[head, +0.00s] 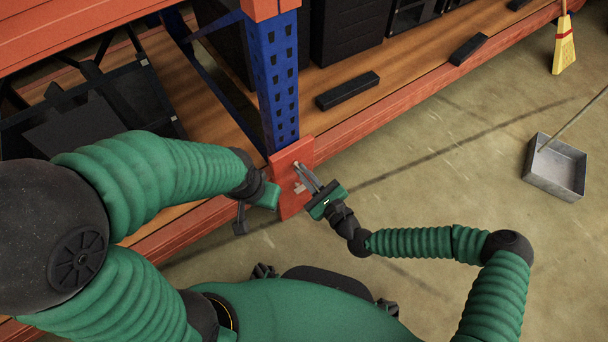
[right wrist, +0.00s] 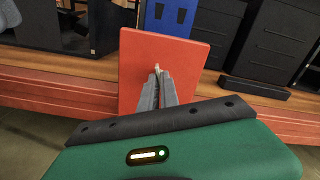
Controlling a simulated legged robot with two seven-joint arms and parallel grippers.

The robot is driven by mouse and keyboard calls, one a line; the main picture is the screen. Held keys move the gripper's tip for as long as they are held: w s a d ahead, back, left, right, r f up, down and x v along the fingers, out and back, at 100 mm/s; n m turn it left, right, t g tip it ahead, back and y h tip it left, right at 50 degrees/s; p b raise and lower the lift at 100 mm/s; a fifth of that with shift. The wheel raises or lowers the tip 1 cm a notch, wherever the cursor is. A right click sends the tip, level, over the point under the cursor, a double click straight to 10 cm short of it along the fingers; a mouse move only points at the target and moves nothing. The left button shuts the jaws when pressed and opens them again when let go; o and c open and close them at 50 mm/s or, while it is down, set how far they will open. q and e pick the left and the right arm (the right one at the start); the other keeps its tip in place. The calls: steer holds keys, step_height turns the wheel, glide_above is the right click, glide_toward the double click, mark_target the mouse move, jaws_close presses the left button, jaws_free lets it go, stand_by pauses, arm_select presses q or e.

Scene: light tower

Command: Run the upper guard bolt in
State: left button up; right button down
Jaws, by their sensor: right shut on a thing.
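The guard is a flat orange-red plate (head: 287,204) at the foot of the blue rack upright; it also fills the middle of the right wrist view (right wrist: 190,60). My right gripper (head: 299,169) points at the plate's upper part. Its narrow fingers are shut on the upper guard bolt, whose small pale end (right wrist: 157,67) shows between the fingertips in the right wrist view. How deep the bolt sits is hidden by the fingers. A pale mark (head: 299,187) shows lower on the plate. My left gripper (head: 262,200) is at the plate's left edge; its jaws are unclear.
The blue upright (head: 278,80) rises behind the plate. Orange beams (head: 375,120) edge the wooden shelf, which carries black cases and a black bar (head: 347,91). A metal dustpan (head: 556,167) and a yellow broom (head: 564,48) are at the right. The floor between is clear.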

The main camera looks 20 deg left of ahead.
steer(key=shift+f+m+b, duration=0.3)
steer(key=shift+f+m, duration=0.05)
steer(key=shift+m, duration=0.25)
steer(key=shift+r, duration=0.1)
steer(key=c, duration=1.6)
jaws_free()
steer(key=shift+r, duration=0.15)
steer(key=p+v, duration=0.5)
steer(key=v, duration=1.2)
steer(key=shift+p, duration=0.3)
